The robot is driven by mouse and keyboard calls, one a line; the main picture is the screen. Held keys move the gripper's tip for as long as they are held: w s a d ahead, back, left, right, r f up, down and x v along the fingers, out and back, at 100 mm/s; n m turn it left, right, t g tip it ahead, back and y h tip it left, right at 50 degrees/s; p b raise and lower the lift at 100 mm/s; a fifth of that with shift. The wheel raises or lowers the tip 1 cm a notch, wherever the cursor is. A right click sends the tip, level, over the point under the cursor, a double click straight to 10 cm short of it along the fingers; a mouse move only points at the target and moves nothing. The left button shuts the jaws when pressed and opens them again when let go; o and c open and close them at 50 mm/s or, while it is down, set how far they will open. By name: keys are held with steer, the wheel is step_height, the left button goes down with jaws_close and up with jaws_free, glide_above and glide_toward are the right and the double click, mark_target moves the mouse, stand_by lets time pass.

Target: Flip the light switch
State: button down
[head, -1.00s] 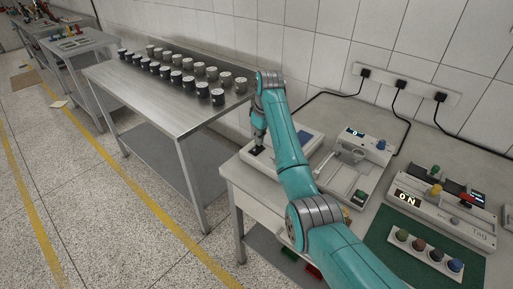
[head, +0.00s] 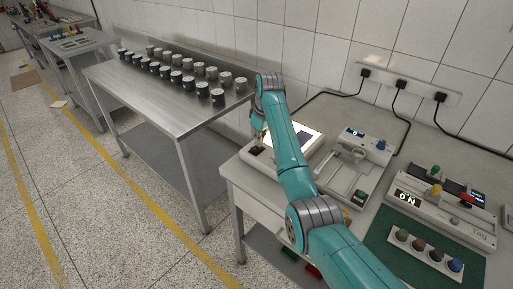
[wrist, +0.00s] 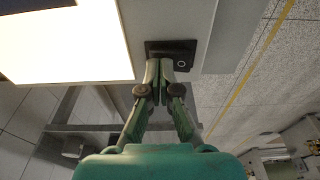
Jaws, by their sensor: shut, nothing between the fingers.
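The light switch is a small black block (wrist: 184,52) with a round mark, set on the pale edge of a light box. In the head view the switch (head: 254,151) sits at the box's front left corner. The light box panel glows bright white in the wrist view (wrist: 70,42); in the head view its lit panel (head: 308,134) is partly hidden behind my arm. My gripper (wrist: 160,66) is shut and empty, its fingertips right at the switch. I cannot tell whether they touch it. In the head view my gripper (head: 259,136) is mostly hidden by the wrist.
A device with a tray (head: 352,170) stands right of the light box. Further right are another device (head: 447,207) showing "ON" and a white strip with coloured knobs (head: 425,251). A steel table (head: 165,105) with several cups is at the left, beyond a gap.

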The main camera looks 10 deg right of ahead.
steer(key=shift+r, duration=3.3)
